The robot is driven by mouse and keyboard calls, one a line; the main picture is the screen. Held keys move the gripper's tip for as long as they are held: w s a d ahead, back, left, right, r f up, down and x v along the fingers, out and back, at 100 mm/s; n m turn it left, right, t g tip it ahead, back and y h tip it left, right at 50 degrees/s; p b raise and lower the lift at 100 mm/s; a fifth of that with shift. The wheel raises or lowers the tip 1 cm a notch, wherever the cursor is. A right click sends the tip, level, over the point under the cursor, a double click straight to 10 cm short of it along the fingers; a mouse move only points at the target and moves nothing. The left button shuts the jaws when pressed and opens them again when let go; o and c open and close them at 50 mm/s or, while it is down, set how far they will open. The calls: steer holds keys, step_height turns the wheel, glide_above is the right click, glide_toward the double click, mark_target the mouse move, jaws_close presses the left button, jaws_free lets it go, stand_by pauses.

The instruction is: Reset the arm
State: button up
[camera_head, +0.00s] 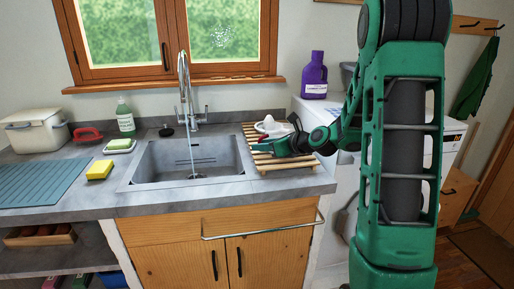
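My green arm fills the right side of the head view, and its upper link hides part of the white appliance behind it. My gripper (268,149) reaches left over the wooden slatted rack (262,165) at the right end of the counter. It is small in the picture, and I cannot tell whether its fingers are open or shut. A white item (271,126) sits on the rack just behind my gripper. I cannot tell whether the gripper touches it.
The sink (188,160) and its tap (184,90) are left of the rack, with water running. A yellow sponge (99,170), soap bottle (125,117), white bin (36,130) and blue mat (40,182) lie farther left. A purple jug (314,76) stands on the white appliance (308,104).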

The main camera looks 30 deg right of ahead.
steer(key=v, duration=0.8)
steer(key=s+a+f+n+g, duration=0.1)
steer(key=n, duration=0.1)
steer(key=s+f+n+g, duration=0.1)
steer(key=s+n, duration=0.1)
steer(key=s+a+f+n+g, duration=0.1)
steer(key=s+n, duration=0.1)
steer(key=n, duration=0.1)
steer(key=shift+s+a+h, duration=0.2)
steer(key=shift+a+h, duration=0.1)
steer(key=shift+h, duration=0.1)
steer(key=s+f+n+g+h, duration=0.2)
steer(key=s+n+g, duration=0.8)
steer(key=s+n, duration=0.9)
steer(key=s+h, duration=0.1)
steer(key=s, duration=1.1)
steer(key=shift+d, duration=0.35)
